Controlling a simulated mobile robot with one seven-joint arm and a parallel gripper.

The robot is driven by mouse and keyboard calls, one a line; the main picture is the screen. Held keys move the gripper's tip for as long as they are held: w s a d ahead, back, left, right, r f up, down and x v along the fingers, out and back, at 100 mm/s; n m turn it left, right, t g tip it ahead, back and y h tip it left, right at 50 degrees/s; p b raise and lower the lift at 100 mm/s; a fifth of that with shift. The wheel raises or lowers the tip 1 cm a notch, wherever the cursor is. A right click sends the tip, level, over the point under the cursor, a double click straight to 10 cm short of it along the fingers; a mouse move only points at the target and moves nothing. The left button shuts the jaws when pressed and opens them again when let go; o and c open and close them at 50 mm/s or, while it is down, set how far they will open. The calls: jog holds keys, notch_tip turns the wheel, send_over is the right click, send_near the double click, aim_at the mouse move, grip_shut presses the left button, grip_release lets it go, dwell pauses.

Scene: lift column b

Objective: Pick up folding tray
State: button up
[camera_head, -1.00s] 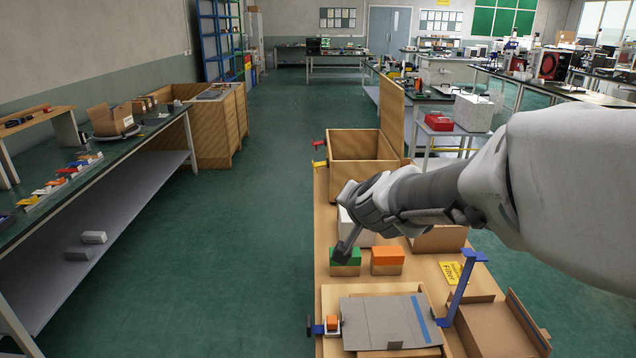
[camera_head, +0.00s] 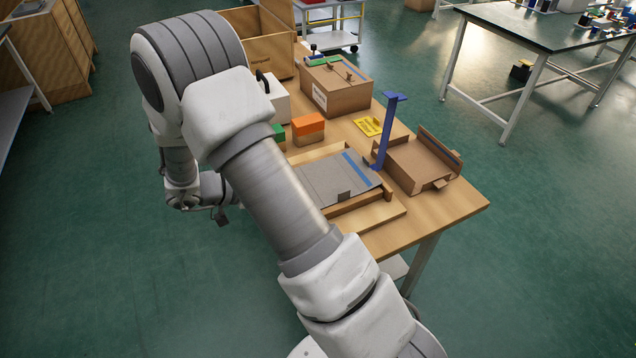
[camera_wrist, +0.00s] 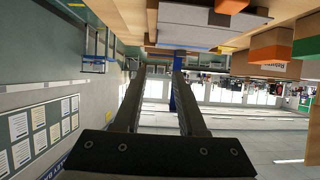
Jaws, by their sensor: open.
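The likely folding tray is a light wooden tray (camera_head: 312,153) on the near part of the workbench, with a flat grey sheet (camera_head: 322,186) with a blue stripe lying on it. I cannot tell whether the name means the wood or the sheet. My forearm hides its left side in the head view. My gripper (camera_head: 219,214) hangs left of the bench edge, apart from the tray. In the wrist view my gripper (camera_wrist: 158,72) has its two fingers apart with nothing between them. That view looks upside down, with the bench along its top.
A blue post (camera_head: 383,135) stands at the tray's right corner, beside an open cardboard box (camera_head: 415,165). Behind are an orange-topped block (camera_head: 308,127), a partly hidden green block (camera_head: 279,135), a white box (camera_head: 275,100) and a closed carton (camera_head: 338,88). Floor left of the bench is clear.

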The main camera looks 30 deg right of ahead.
aim_at(339, 194)
jog(key=x, duration=0.4)
jog(key=b+x, duration=0.1)
jog(key=x, duration=0.3)
jog(key=b+x, duration=0.1)
jog(key=x, duration=0.3)
jog(key=shift+s+f, duration=0.1)
jog(key=shift+s, duration=0.25)
jog(key=shift+f+b+x, duration=0.15)
jog(key=shift+b+x, duration=0.3)
jog(key=shift+x, duration=0.9)
jog(key=shift+f+b+x, duration=0.15)
jog(key=shift+b+x, duration=0.25)
jog(key=shift+x, duration=0.95)
jog(key=shift+s+a, duration=0.15)
jog(key=shift+a, duration=0.05)
grip_shut()
